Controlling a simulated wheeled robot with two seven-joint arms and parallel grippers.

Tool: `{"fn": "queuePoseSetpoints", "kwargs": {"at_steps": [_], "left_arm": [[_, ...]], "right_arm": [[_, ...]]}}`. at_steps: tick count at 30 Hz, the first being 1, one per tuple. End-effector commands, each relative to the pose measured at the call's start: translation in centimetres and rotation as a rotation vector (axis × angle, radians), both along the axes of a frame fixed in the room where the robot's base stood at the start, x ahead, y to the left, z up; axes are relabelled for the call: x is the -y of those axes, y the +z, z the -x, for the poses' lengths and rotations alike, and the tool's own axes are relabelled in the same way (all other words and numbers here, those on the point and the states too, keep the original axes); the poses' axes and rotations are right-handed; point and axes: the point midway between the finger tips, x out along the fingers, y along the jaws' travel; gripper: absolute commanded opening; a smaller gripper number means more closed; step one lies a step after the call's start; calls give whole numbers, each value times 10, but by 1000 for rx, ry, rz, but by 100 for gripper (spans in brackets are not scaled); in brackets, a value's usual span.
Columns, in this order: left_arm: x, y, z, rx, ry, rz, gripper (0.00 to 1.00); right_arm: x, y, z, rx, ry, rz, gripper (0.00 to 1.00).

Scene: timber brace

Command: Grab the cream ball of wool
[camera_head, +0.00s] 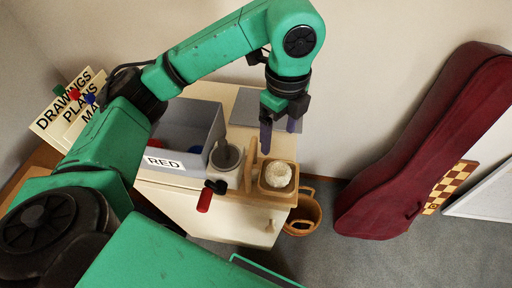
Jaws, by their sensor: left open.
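The cream ball of wool (279,175) sits in a small square wooden tray (287,192) near the right end of the cream cabinet top. My left gripper (280,133) points down above the cabinet, just behind the ball in the picture. It is open and its fingers are apart from the ball. My right gripper does not show.
A basket (305,213) is on the floor beside the cabinet. A dark red instrument case (405,150) leans at right.

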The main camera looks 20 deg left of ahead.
Motion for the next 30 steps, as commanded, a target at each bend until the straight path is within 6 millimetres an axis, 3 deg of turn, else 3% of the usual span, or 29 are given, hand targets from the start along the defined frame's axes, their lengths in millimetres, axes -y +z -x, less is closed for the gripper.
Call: {"fn": "queuePoseSetpoints", "kwargs": {"at_steps": [3, 11, 21, 28, 29, 30], "left_arm": [[2, -24, 2, -7, -6, 2, 86], [2, -81, 2, -5, -3, 1, 86], [2, -136, 3, -4, -3, 2, 86], [2, -143, 2, -1, -4, 3, 86], [2, -143, 2, -1, -4, 3, 82], [2, -143, 2, -1, -4, 3, 67]], "right_arm": [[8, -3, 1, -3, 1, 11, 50], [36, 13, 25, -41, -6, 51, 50], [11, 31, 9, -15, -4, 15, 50], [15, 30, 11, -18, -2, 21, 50], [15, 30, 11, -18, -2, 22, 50], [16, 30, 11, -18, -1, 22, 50]]}}
